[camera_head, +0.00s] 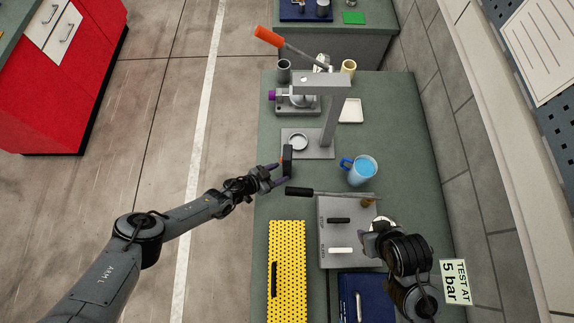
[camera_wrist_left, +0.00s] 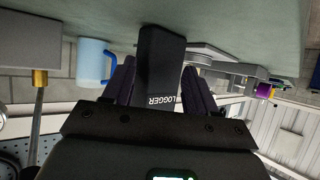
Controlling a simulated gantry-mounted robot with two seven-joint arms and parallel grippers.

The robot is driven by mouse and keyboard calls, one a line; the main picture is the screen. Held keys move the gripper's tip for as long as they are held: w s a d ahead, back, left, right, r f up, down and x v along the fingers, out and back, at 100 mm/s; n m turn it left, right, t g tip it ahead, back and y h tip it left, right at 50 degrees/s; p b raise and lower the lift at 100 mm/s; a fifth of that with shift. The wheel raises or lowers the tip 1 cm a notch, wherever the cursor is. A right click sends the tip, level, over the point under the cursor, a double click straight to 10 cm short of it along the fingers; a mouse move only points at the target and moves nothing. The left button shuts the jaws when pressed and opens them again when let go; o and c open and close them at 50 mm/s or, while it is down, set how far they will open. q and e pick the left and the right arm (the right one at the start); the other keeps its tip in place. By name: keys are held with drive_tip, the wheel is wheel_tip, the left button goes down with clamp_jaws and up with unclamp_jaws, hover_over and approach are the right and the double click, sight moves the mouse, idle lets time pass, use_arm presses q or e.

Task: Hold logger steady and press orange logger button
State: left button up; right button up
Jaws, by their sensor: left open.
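The logger (camera_head: 287,157) is a small black upright box on the green bench, left of the grey press base. A small orange spot (camera_head: 281,159), which may be its button, shows on its left side. My left gripper (camera_head: 277,173) is open at the logger. In the left wrist view the logger (camera_wrist_left: 160,75), lettered LOGGER, stands between the two spread fingers; a gap shows on the right finger's side. Contact on the left finger's side is unclear. My right gripper (camera_head: 380,226) is over the grey valve block at the lower right; its fingers are hard to make out.
A blue mug (camera_head: 361,171) stands right of the logger. A grey lever press (camera_head: 328,130) rises behind it. A long dark lever (camera_head: 325,193) reaches left from the grey block (camera_head: 335,258). A yellow perforated mat (camera_head: 287,275) lies in front.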

sight(284, 170)
use_arm(q)
drive_tip(key=b+x, duration=0.2)
drive_tip(key=x, duration=0.1)
drive_tip(key=shift+a+f, duration=0.1)
drive_tip(key=shift+f, duration=0.05)
drive_tip(key=shift+w+d+f+b, duration=0.1)
drive_tip(key=shift+w+d+b, duration=0.15)
drive_tip(key=shift+d+b, duration=0.2)
use_arm(e)
drive_tip(key=shift+a+f, duration=0.1)
drive_tip(key=shift+f, duration=1.8)
use_arm(q)
drive_tip(key=shift+c, duration=0.2)
drive_tip(key=shift+a, duration=0.1)
drive_tip(key=c, duration=0.8)
use_arm(e)
drive_tip(key=shift+s, duration=0.1)
drive_tip(key=shift+c, duration=0.4)
clamp_jaws()
use_arm(q)
drive_tip(key=shift+w+a, duration=0.1)
